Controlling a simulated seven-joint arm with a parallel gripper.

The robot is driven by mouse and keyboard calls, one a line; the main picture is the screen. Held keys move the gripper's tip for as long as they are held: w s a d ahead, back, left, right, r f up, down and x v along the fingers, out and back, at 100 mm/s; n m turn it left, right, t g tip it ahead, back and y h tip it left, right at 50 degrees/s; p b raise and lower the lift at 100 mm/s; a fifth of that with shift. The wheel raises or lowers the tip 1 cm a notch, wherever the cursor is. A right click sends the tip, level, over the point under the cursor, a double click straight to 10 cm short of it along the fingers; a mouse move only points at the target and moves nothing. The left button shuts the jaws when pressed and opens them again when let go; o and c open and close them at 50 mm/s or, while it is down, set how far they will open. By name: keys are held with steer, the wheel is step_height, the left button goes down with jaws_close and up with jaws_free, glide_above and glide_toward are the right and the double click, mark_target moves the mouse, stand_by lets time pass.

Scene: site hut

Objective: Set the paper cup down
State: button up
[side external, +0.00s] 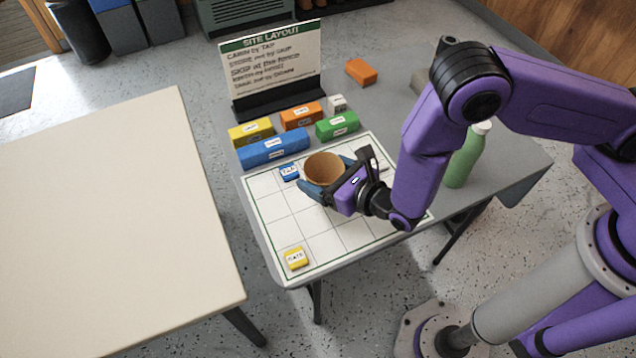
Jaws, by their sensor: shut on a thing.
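The paper cup (324,167) is brown and open at the top, seen from above in the side external view. It is over the upper part of the white grid sheet (290,222), beside the small blue labelled block. My gripper (325,186) is shut on the cup, with its blue-grey fingers around the cup's sides. The cup looks about upright. Its base is hidden by the gripper, so I cannot tell whether it touches the sheet.
A blue tag block (288,171) and a yellow one (295,258) are on the sheet. Long blue (273,149), yellow, orange and green (338,125) blocks line its back edge, before a sign (272,62). A green bottle (467,157) stands right. The sheet's front squares are mostly clear.

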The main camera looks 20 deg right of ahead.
steer(key=shift+w+a+f, duration=0.4)
steer(key=shift+w+f, duration=0.05)
steer(key=shift+f, duration=1.8)
steer(key=shift+f, duration=0.1)
steer(key=o, duration=0.8)
steer(key=shift+o, duration=0.2)
steer(key=shift+s+r, duration=0.2)
steer(key=shift+s, duration=0.05)
steer(key=v, duration=1.1)
steer(key=shift+s+d, duration=0.2)
steer(key=shift+r, duration=0.15)
